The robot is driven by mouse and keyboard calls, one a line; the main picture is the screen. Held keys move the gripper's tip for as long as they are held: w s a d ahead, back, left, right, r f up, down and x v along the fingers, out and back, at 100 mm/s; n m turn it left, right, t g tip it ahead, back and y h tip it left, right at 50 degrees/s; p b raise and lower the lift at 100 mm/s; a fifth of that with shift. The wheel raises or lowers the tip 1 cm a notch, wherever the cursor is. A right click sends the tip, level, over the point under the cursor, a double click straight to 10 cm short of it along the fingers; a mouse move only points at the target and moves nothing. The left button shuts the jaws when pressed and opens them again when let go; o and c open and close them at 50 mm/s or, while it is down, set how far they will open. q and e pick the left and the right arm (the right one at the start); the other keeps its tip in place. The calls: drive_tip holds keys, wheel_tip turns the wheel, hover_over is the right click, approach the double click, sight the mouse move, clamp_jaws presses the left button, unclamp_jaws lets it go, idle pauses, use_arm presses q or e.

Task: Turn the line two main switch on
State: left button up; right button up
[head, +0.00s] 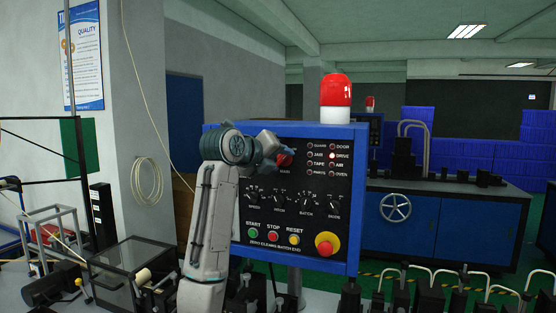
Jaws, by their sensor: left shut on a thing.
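The blue control panel (361,145) with a black face stands in front of me in the head view. The red main switch (286,161) sits at its upper middle, above the label MAIN. My left arm comes up in front of the panel's left side, and my left gripper (277,150) is at the main switch, shut on it. The gripper and wrist hide part of the switch, so I cannot tell its exact angle. My right gripper is not in view.
A row of dark knobs (307,198) lies below the switch. Green, red and yellow buttons (273,236) and a red emergency stop (326,244) sit lower. The drive lamp (332,156) is lit. A red beacon (336,91) tops the panel.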

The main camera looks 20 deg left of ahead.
use_arm(q)
drive_tip(key=o, duration=1)
drive_tip(key=shift+s, duration=0.1)
drive_tip(key=shift+s+a+b, duration=0.15)
drive_tip(key=shift+s+b, duration=0.1)
drive_tip(key=shift+b, duration=0.05)
drive_tip(key=shift+b+v, duration=1.8)
drive_tip(key=shift+v, duration=3.25)
